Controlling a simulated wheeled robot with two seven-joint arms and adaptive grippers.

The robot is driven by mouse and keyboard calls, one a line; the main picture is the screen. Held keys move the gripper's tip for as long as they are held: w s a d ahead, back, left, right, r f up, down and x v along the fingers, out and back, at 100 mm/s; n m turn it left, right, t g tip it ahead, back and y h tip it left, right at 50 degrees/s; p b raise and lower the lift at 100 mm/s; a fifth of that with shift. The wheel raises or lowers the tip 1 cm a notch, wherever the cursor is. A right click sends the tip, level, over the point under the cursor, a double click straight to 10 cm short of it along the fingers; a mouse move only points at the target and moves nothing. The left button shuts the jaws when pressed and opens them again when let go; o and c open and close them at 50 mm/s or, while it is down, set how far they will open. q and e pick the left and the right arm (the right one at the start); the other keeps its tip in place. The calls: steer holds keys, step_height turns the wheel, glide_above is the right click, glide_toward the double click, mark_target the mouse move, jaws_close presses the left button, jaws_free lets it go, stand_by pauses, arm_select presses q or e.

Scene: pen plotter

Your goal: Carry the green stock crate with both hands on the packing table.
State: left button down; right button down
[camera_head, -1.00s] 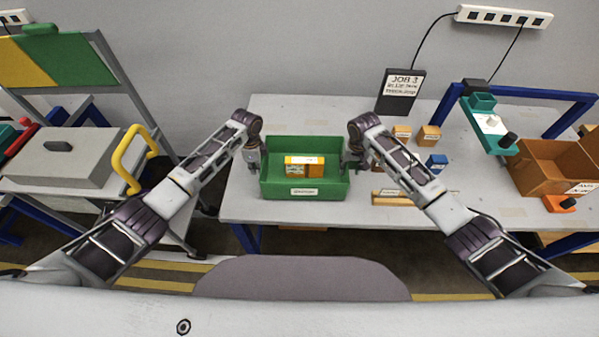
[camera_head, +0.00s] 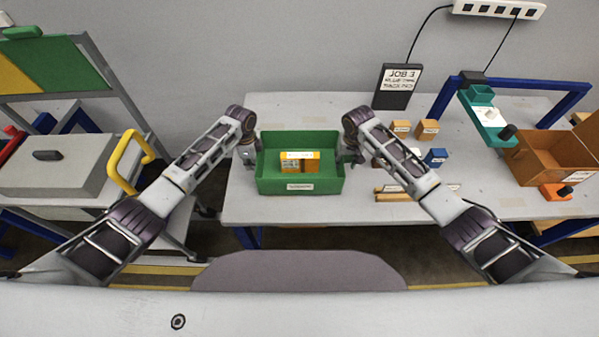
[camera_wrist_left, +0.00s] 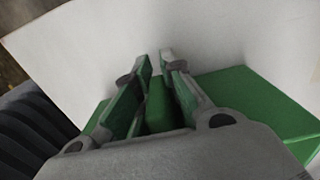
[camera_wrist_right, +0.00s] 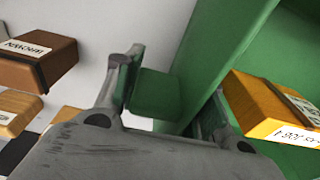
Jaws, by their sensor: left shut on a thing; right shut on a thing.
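The green stock crate (camera_head: 301,186) is on or just above the left part of the packing table (camera_head: 240,207); I cannot tell whether it touches. It looks level, with a yellow-orange box (camera_head: 300,162) inside, which also shows in the right wrist view (camera_wrist_right: 262,108). My left gripper (camera_head: 250,158) is shut on the crate's left side; in the left wrist view a green tab (camera_wrist_left: 158,105) is between its fingers. My right gripper (camera_head: 348,157) is shut on the crate's right side, with a green tab (camera_wrist_right: 158,95) between its fingers in the right wrist view.
Small orange, brown and blue boxes (camera_head: 436,157) and a flat wooden strip (camera_head: 393,194) lie right of the crate. A black job sign (camera_head: 396,87) stands behind. An open brown carton (camera_head: 545,160) and a teal device (camera_head: 487,115) are further right. A grey case (camera_head: 50,175) sits at left.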

arm_select(q)
steer(key=shift+r, duration=0.15)
arm_select(e)
steer(key=shift+r, duration=0.15)
